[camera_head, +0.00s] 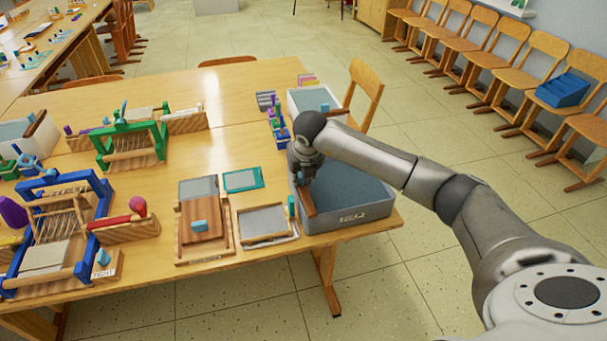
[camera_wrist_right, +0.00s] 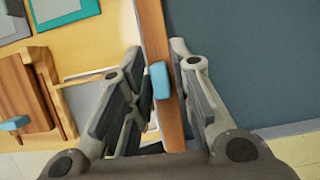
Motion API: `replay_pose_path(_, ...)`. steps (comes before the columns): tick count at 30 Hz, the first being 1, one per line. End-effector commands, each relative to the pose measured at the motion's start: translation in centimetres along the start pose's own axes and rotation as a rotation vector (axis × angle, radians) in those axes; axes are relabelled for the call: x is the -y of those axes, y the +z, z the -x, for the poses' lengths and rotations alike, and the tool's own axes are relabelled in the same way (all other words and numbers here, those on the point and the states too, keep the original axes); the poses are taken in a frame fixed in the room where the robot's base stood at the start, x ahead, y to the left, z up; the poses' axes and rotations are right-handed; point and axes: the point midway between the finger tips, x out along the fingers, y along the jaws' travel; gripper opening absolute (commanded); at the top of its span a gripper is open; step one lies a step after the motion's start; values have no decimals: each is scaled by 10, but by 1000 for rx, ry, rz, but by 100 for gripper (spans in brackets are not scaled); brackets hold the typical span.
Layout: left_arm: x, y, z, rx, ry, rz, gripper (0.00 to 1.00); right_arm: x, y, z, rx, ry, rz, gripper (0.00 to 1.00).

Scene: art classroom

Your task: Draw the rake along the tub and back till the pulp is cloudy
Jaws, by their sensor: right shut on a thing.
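The grey tub (camera_head: 350,216) stands at the table's right front corner, filled with flat blue-grey pulp (camera_head: 352,190). The wooden rake (camera_head: 308,203) lies along the tub's left end. In the right wrist view the rake (camera_wrist_right: 156,35) is a brown bar with a light blue grip (camera_wrist_right: 160,82), beside the dark, even pulp (camera_wrist_right: 250,60). My right gripper (camera_head: 303,176) reaches down over the left end of the tub. Its fingers (camera_wrist_right: 162,90) stand on both sides of the blue grip and are shut on it. My left gripper is not in view.
Left of the tub are a framed screen (camera_head: 264,222) and a wooden board with a blue knob (camera_head: 201,220). A blue loom (camera_head: 62,230) and a green loom (camera_head: 130,140) stand further left. Another tub (camera_head: 312,100) stands behind. Chairs (camera_head: 515,65) line the right wall.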

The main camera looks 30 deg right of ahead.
Motion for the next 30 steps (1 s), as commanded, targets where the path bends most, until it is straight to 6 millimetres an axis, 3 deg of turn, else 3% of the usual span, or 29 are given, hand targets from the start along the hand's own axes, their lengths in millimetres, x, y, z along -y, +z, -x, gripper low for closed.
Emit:
replay_pose_path(2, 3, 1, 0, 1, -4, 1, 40, -4, 0, 1, 3, 10, 1, 0)
replay_pose_path(3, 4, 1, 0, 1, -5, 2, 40, -4, 0, 1, 3, 11, 1, 22)
replay_pose_path(6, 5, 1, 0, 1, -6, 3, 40, -4, 0, 1, 3, 11, 1, 34)
replay_pose_path(19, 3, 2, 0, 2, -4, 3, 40, -3, 1, 9, 3, 7, 1, 34)
replay_pose_path(30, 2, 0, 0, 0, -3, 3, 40, -3, 2, 82, 7, 8, 3, 34)
